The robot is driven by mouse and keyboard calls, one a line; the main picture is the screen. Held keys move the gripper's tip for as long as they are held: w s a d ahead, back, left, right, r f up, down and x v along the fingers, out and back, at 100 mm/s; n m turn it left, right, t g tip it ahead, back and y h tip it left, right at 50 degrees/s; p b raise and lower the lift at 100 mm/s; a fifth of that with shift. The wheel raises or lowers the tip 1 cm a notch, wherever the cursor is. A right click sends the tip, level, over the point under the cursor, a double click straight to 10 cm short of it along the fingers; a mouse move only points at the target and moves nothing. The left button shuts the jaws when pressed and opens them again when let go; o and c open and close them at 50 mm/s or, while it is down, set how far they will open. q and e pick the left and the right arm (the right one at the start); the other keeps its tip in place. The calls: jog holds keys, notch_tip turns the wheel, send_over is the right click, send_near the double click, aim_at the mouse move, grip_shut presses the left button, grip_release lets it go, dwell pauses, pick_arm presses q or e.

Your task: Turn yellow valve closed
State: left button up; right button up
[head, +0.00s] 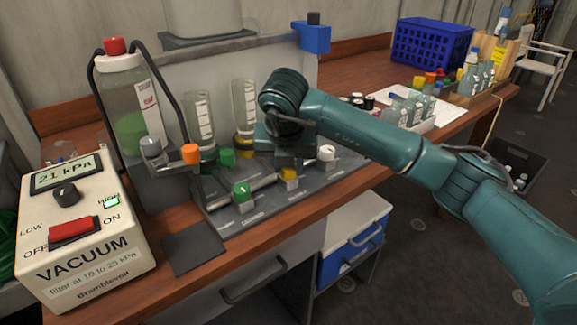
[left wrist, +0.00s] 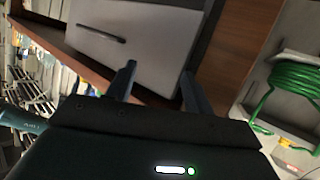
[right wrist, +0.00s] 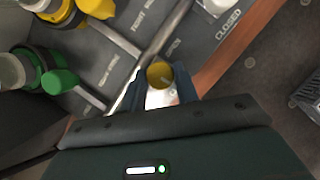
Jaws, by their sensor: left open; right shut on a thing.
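The yellow valve (head: 289,174) sits on the grey manifold plate (head: 262,208), between a green valve (head: 242,192) and a white valve (head: 326,153). My right gripper (head: 288,158) reaches down over it from behind in the head view. In the right wrist view the yellow knob (right wrist: 160,74) is between the two fingers of my right gripper (right wrist: 162,88), which are shut on it. My left gripper (left wrist: 158,80) is open and empty, facing a drawer front; it is outside the head view. The valve's exact angle is hard to tell.
A vacuum box (head: 85,235) stands at the left, with a red-capped bottle (head: 125,105) behind it. Glass filter vessels (head: 200,120) stand behind the valves. A blue crate (head: 430,45) and bottles are at the back right. A green hose (left wrist: 295,85) hangs near my left gripper.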

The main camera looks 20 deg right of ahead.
pick_arm(q)
jog(key=shift+r, duration=0.25)
pick_arm(e)
jog(key=shift+m, duration=0.4)
pick_arm(q)
jog(key=shift+s+f, duration=0.15)
jog(key=shift+f, duration=0.15)
pick_arm(e)
jog(key=o, duration=1)
jog(key=shift+r, duration=0.1)
pick_arm(q)
jog(key=shift+w+d+f+p, duration=0.1)
jog(key=shift+w+d+p, duration=0.25)
jog(key=shift+p, duration=0.25)
pick_arm(e)
jog(key=v, duration=1.3)
jog(key=shift+a, duration=0.15)
